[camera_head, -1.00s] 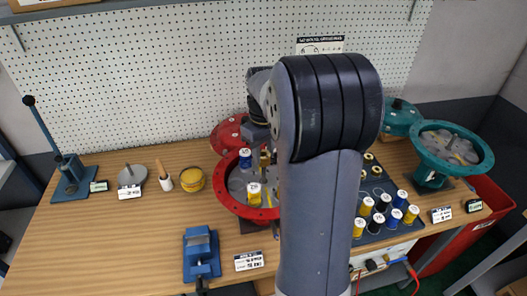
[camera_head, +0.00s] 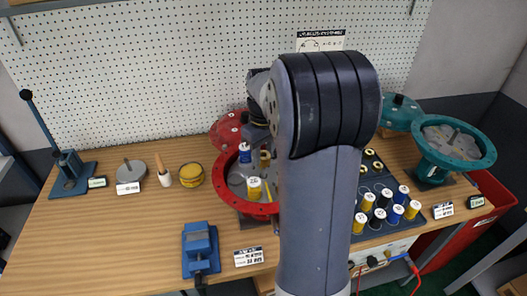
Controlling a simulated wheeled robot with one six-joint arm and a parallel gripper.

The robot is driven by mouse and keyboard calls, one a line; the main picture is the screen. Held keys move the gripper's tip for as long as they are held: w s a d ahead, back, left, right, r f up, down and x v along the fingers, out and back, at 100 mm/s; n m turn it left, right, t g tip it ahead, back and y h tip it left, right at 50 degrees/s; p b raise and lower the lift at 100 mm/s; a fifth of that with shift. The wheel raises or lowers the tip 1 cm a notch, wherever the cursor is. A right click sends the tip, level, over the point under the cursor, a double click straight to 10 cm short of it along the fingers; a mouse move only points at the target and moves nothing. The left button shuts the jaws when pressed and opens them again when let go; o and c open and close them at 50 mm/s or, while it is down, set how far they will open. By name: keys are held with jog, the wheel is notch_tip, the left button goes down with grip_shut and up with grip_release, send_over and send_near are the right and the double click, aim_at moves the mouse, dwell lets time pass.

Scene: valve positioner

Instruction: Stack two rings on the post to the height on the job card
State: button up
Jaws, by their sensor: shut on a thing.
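A red round housing (camera_head: 228,192) stands open at the centre, behind my arm. A yellow cylinder with a white top (camera_head: 254,188) and a blue one with a white top (camera_head: 245,153) show at its opening; whether either is on a post I cannot tell. My gripper (camera_head: 258,138) is over the housing, mostly hidden by my arm. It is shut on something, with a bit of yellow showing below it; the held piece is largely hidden. Several yellow, blue and black white-topped cylinders (camera_head: 361,222) stand on a dark mat at right. The card on the pegboard (camera_head: 320,42) is unreadable.
A green flanged housing (camera_head: 482,160) stands at the right edge. A blue vise (camera_head: 200,250) is at the front, and a blue lever press (camera_head: 70,175) at the far left. A grey disc (camera_head: 130,172) and a yellow tin (camera_head: 192,175) are at left. The left bench front is clear.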

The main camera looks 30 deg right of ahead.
jog(key=shift+f+b, duration=0.6)
jog(key=shift+f, duration=0.45)
jog(key=o, duration=1.1)
jog(key=shift+o, duration=0.2)
notch_tip(320, 180, up, 11)
jog(key=shift+f+b, duration=0.15)
jog(key=shift+b, duration=0.2)
